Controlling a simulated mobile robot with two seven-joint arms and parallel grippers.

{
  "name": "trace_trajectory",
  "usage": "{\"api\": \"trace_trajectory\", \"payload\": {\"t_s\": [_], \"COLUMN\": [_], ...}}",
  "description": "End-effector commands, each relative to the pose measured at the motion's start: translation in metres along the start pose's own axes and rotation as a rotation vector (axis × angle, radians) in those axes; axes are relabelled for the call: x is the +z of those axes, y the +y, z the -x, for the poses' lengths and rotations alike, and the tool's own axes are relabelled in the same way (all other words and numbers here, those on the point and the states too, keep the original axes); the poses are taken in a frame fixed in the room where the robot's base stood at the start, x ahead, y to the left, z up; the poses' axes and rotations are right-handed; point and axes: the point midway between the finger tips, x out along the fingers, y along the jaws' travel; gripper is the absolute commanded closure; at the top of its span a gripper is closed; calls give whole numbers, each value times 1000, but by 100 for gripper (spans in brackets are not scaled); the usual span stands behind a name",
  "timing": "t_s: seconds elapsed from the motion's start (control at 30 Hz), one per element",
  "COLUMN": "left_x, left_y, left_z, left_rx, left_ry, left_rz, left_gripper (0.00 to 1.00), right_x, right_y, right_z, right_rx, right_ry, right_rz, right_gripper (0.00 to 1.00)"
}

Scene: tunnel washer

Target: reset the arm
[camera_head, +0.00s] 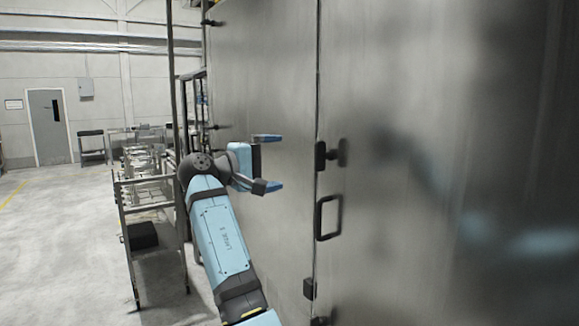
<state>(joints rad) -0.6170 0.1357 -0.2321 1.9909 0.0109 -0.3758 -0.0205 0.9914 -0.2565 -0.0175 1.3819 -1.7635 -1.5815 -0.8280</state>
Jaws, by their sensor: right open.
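My right arm (222,240) is light blue with dark joints and rises from the bottom of the head view. Its right gripper (268,162) is open and empty, with its two blue fingers spread one above the other and pointing right. The gripper is in front of the large metal panel, to the left of a black handle (328,218) and a black latch (321,156). It appears apart from both. The exact gap between the fingers and the panel cannot be told. My left gripper is not in view.
A tall shiny steel wall with a door seam (430,80) fills the right side. A metal frame rack (150,190) with equipment stands to the left, close behind my arm. Open concrete floor (55,255) lies at the far left, with a grey door (49,127) at the back.

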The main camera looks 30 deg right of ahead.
Motion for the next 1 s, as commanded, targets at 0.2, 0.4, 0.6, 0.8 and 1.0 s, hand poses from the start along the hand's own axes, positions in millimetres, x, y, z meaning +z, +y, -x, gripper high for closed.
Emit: {"api": "trace_trajectory", "payload": {"t_s": [0.2,0.4,0.6,0.8,1.0], "left_x": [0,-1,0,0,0], "left_y": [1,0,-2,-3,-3], "left_z": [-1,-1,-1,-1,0], "left_rx": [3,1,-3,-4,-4], "left_ry": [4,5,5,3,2], "left_rz": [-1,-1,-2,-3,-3], "left_gripper": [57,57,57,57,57], "right_x": [0,0,0,-13,-26], "right_y": [0,1,0,-57,-200], "right_z": [9,8,8,-2,-13], "right_rx": [0,0,0,-13,-98], "right_ry": [1,1,2,101,379], "right_rz": [-1,-1,0,18,19], "right_gripper": [0,0,0,0,0]}}
